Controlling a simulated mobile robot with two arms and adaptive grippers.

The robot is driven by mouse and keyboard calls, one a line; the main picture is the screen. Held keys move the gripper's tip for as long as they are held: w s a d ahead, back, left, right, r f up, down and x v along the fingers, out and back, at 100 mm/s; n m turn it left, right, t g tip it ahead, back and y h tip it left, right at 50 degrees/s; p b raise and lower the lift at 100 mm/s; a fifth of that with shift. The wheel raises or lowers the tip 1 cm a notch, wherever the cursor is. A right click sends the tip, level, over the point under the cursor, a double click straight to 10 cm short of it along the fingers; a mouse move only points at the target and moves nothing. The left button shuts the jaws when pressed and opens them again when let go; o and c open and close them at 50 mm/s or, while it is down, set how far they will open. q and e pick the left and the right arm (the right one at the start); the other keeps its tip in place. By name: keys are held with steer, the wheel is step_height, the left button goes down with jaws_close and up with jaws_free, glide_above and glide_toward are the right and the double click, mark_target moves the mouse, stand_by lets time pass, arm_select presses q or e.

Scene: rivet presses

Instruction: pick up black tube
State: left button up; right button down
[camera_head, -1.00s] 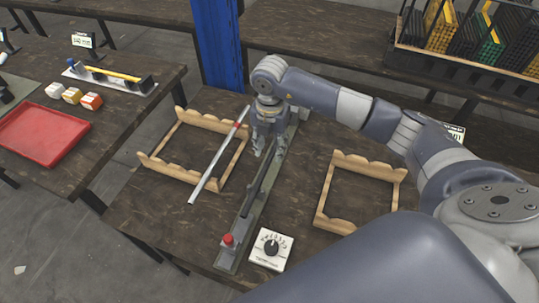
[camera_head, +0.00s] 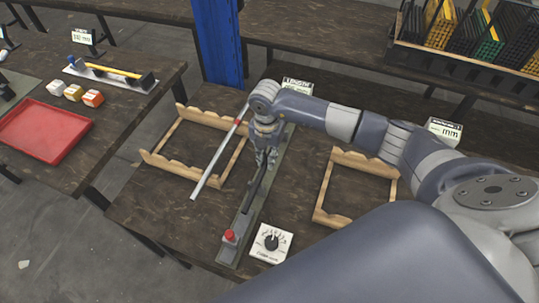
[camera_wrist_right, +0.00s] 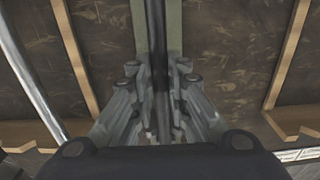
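The black tube (camera_head: 256,188) lies along a long grey-green press rail (camera_head: 226,251) on the brown table. In the right wrist view the tube (camera_wrist_right: 158,60) runs up the middle of the picture. My right gripper (camera_head: 266,158) is over the far part of the tube and points down. In the wrist view its two fingers (camera_wrist_right: 159,72) stand on either side of the tube, with a narrow gap visible at each side. The fingers partly hide the tube in the head view. My left gripper is not in view.
A silver tube with a red band (camera_head: 215,163) lies across the left wooden rack (camera_head: 164,165). Another wooden rack (camera_head: 330,220) stands to the right. A blue post (camera_head: 218,45) rises behind.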

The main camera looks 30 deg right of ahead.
steer(key=shift+r, duration=0.1)
steer(key=shift+w+r, duration=0.1)
steer(key=shift+r, duration=0.2)
step_height(320, 180, up, 9)
steer(key=b, duration=0.2)
steer(key=shift+r, duration=0.15)
